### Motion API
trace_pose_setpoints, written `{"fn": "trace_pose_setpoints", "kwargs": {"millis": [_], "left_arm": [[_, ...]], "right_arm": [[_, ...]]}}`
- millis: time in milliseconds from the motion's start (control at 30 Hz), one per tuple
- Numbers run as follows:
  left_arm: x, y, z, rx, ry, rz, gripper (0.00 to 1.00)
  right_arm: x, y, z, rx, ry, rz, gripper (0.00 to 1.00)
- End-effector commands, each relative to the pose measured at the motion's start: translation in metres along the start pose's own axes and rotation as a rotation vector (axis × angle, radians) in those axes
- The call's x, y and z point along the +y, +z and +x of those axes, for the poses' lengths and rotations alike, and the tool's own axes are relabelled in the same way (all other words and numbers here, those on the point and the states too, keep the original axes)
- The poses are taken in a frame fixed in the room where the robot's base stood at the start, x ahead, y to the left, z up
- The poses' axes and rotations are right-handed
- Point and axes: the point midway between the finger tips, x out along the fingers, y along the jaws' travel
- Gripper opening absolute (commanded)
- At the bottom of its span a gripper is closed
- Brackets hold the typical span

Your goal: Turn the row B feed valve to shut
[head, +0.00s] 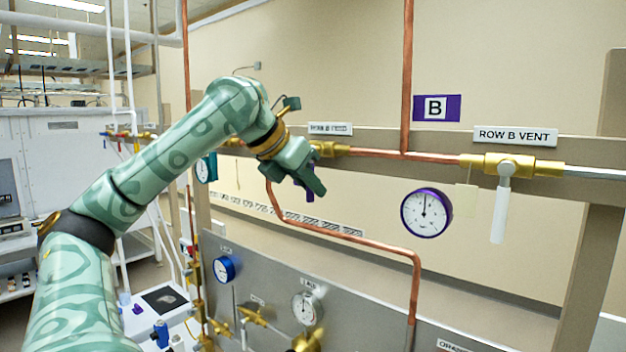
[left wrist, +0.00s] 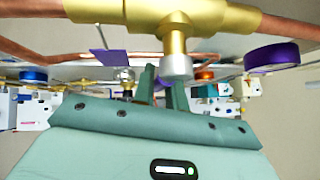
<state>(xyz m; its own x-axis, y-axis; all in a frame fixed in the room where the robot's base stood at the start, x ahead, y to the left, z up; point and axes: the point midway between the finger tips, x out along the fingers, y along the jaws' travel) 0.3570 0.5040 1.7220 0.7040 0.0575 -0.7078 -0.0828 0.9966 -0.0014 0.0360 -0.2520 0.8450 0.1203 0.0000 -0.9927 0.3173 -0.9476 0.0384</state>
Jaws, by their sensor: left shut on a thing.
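The row B feed valve (head: 328,149) is a brass body on the copper line, below a small label (head: 330,128) that my arm partly covers. In the left wrist view the brass valve body (left wrist: 175,18) and its grey stem cap (left wrist: 178,67) show close up. My left gripper (head: 314,183) is just below the valve, shut on its handle. A small bit of purple (head: 309,195) shows by the fingers; most of the handle is hidden, so its exact angle cannot be told. The fingers (left wrist: 162,88) also show in the left wrist view. My right gripper is out of view.
To the right, the row B vent valve (head: 505,165) has a white handle (head: 499,214) hanging down. A purple-rimmed gauge (head: 426,213) is between the valves, under a purple B sign (head: 436,108). A copper pipe (head: 345,236) bends below the gripper, above a grey panel (head: 375,310).

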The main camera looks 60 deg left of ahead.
Motion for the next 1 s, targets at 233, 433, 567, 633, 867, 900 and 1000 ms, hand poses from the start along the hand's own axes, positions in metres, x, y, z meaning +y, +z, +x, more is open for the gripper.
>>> {"fn": "trace_pose_setpoints", "kwargs": {"millis": [233, 433, 567, 633, 867, 900, 1000], "left_arm": [[0.002, 0.0, -0.001, 0.0, 0.015, 0.013, 0.0], [0.002, 0.0, -0.001, 0.0, 0.016, 0.013, 0.0], [0.002, 0.0, -0.001, 0.0, 0.016, 0.013, 0.33], [0.002, 0.0, -0.001, 0.001, 0.015, 0.013, 0.35], [0.001, 0.0, -0.001, 0.001, 0.013, 0.011, 0.35], [0.002, 0.0, -0.003, 0.001, 0.014, 0.011, 0.35], [0.002, 0.0, -0.014, 0.0, 0.017, 0.011, 0.35]], "right_arm": [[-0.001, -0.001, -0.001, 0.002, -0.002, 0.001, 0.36], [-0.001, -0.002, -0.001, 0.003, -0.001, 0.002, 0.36], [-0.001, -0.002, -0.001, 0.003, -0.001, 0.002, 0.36], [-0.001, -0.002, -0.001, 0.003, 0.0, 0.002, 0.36], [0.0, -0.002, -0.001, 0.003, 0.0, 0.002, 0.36], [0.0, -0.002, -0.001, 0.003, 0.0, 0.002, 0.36], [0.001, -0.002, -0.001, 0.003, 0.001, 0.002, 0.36]]}}
